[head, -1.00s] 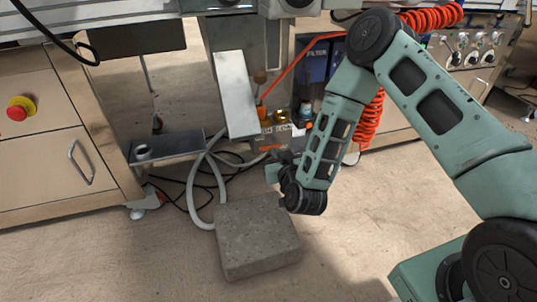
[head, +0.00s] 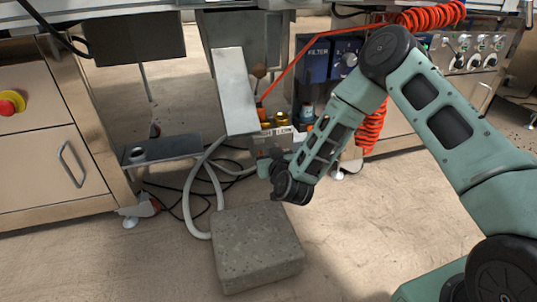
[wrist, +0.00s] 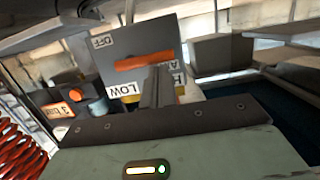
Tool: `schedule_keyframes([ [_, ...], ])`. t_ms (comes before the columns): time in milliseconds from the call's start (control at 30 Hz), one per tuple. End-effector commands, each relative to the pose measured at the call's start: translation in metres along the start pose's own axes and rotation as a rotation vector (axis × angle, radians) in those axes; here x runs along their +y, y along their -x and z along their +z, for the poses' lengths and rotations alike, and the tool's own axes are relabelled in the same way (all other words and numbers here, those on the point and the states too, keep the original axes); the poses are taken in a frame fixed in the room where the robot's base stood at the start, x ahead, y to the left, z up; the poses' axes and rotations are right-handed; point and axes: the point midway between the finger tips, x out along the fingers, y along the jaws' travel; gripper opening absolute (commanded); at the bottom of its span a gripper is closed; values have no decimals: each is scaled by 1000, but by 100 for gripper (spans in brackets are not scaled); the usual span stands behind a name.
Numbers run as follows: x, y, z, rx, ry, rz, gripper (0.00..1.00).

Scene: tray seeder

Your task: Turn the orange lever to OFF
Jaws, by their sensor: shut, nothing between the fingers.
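The orange lever (wrist: 130,63) shows in the wrist view as a bar across a grey panel (wrist: 145,40). The label OFF (wrist: 102,41) is at the panel's upper left, and LOW (wrist: 125,89) is below the lever. Another label at the right is partly hidden by my fingers. My gripper (wrist: 158,72) is shut and empty, its tips just below the lever's right part. I cannot tell if they touch it.
A stone block (head: 258,247) lies on the floor below my gripper. A pale hose (head: 190,195) loops beside it. Red coiled hose (wrist: 20,150) hangs further left.

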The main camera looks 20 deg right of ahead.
Motion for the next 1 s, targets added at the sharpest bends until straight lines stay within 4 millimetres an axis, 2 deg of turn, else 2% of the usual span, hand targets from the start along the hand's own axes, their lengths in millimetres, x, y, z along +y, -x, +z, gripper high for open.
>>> schedule_keyframes([
  [1000,-3,-1,7,0,163,31,0],
])
